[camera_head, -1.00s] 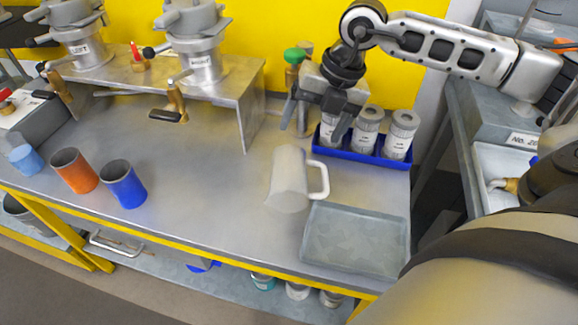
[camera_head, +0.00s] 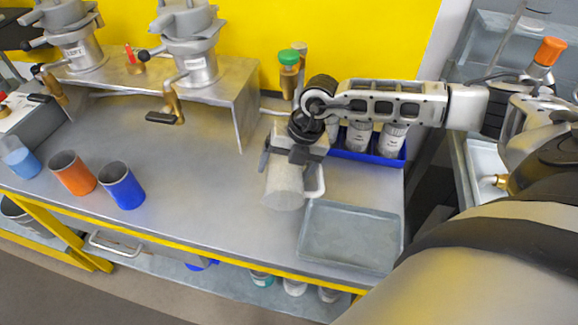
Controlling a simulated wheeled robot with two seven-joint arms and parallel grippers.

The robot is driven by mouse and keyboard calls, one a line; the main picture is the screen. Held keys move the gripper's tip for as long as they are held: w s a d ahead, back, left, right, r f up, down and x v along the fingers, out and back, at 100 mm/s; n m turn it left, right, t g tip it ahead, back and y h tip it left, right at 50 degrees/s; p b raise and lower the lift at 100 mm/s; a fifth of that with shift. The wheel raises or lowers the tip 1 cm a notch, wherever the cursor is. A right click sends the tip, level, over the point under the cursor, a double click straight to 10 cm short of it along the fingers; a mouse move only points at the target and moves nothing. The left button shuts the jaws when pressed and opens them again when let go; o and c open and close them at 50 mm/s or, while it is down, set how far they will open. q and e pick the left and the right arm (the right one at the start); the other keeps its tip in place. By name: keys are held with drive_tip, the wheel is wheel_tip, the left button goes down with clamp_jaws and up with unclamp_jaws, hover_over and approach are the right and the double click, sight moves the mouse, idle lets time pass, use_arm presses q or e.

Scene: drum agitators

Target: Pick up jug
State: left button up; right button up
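The jug (camera_head: 284,188) is a pale, whitish jug standing on the metal bench, with its handle (camera_head: 316,184) on the right side. My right gripper (camera_head: 280,160) comes in from the right and is over the upper part of the jug. Its fingers look spread, one at the jug's left side and the other near its right. The gripper hides the jug's rim, and I cannot tell whether the fingers touch it. My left gripper is not in view.
A grey tray (camera_head: 350,236) lies just right of the jug. A blue rack (camera_head: 381,158) with white canisters stands behind. Orange (camera_head: 73,174) and blue (camera_head: 122,186) cups stand at the left. A metal stand (camera_head: 245,105) is behind left. The bench's middle is clear.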

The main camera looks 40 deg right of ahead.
drive_tip(key=shift+c, duration=0.3)
drive_tip(key=c, duration=0.8)
